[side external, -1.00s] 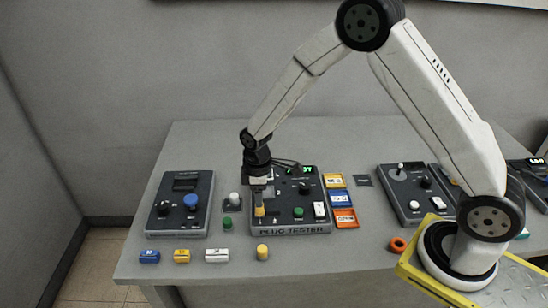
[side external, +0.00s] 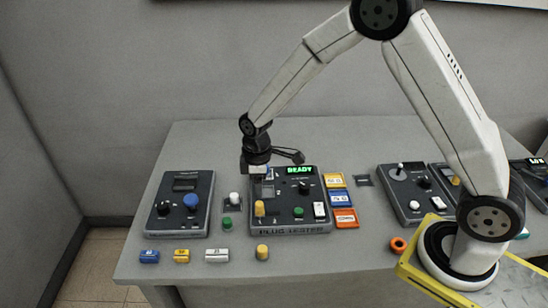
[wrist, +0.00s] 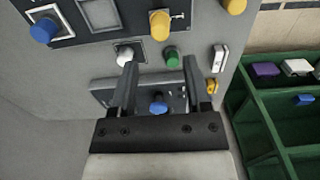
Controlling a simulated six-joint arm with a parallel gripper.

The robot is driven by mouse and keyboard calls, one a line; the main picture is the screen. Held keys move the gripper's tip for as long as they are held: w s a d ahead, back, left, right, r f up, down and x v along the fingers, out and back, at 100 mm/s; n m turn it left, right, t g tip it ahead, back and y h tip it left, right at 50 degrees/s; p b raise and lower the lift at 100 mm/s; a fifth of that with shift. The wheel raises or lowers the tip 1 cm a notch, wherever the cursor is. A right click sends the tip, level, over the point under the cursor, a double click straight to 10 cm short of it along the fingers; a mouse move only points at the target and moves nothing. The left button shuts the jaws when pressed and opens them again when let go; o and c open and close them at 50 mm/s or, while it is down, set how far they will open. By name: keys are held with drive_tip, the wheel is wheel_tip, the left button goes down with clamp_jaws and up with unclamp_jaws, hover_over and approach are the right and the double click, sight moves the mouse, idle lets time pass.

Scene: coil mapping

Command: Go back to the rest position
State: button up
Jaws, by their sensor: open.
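My gripper (side external: 256,172) is open and hangs above the left part of the dark plug tester (side external: 290,230). In the wrist view my gripper (wrist: 160,63) shows two spread fingers with nothing held between them. A yellow plug (side external: 260,208) stands on the tester, below and apart from the fingers; it also shows in the wrist view (wrist: 160,25). The tester's display (side external: 299,170) reads READY in green. Part of the tester behind the gripper is hidden.
A dark box with a blue knob (side external: 191,202) stands left. White (side external: 234,198) and green (side external: 227,223) plugs stand between the boxes. Coloured blocks and a yellow plug (side external: 262,252) line the front edge. A green crate (wrist: 262,130) shows in the wrist view.

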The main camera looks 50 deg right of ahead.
drive_tip(key=s+d+r+m+t, duration=0.1)
drive_tip(key=s+d+r+m, duration=0.1)
drive_tip(key=s, duration=0.6)
drive_tip(key=s+d+r+m+t, duration=0.1)
drive_tip(key=s+d+r+m, duration=0.1)
drive_tip(key=s+r+m, duration=0.3)
drive_tip(key=s+m, duration=0.2)
drive_tip(key=s, duration=0.1)
drive_tip(key=shift+d+r+t, duration=0.2)
drive_tip(key=shift+d+t, duration=0.1)
drive_tip(key=shift+d, duration=0.05)
idle(2.5)
